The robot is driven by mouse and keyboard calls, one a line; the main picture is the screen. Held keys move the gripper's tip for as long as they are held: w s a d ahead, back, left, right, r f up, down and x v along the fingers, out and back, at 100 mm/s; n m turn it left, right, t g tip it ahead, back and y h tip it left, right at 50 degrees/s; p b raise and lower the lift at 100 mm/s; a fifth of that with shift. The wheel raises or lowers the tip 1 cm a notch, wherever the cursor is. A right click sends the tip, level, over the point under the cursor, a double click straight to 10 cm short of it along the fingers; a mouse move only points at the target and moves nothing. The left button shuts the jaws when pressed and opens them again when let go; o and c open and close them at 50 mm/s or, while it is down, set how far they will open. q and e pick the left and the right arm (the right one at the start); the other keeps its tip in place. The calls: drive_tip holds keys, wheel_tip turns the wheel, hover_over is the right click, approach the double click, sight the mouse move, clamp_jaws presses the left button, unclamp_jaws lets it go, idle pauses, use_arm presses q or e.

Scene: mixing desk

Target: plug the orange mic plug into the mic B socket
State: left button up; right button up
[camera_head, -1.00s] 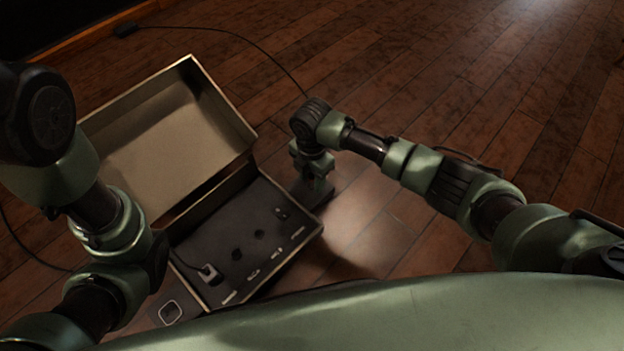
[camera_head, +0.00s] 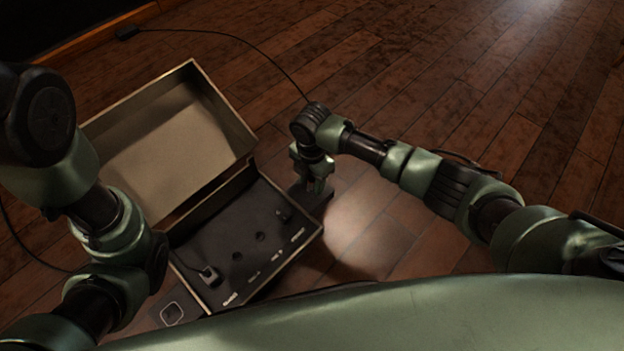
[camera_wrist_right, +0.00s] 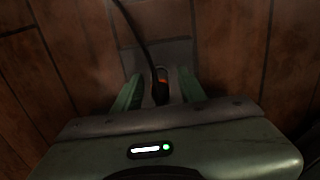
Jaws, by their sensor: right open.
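The plug with an orange band (camera_wrist_right: 161,80) stands between the two green fingers of my right gripper (camera_wrist_right: 158,92) in the right wrist view. Its black cable runs up and away. The fingers are open, one on each side of the plug, with gaps visible. In the head view my right gripper (camera_head: 317,184) points down just right of the case, over a dark base (camera_head: 322,203); the plug is not clear there. The socket panel (camera_head: 218,242) has two open dark sockets in the middle (camera_head: 237,257) (camera_head: 261,237). Its labels are too small to read surely. My left gripper is not in view.
The open case has its lid (camera_head: 165,135) raised at the back. A black plug (camera_head: 209,273) sits at the panel's near-left end, another dark plug (camera_head: 283,214) at its far-right end. A black cable (camera_head: 215,33) crosses the wooden floor. Floor to the right is clear.

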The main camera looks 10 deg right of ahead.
idle(0.7)
drive_tip(key=shift+p, duration=0.45)
drive_tip(key=shift+c, duration=0.3)
clamp_jaws()
idle(1.0)
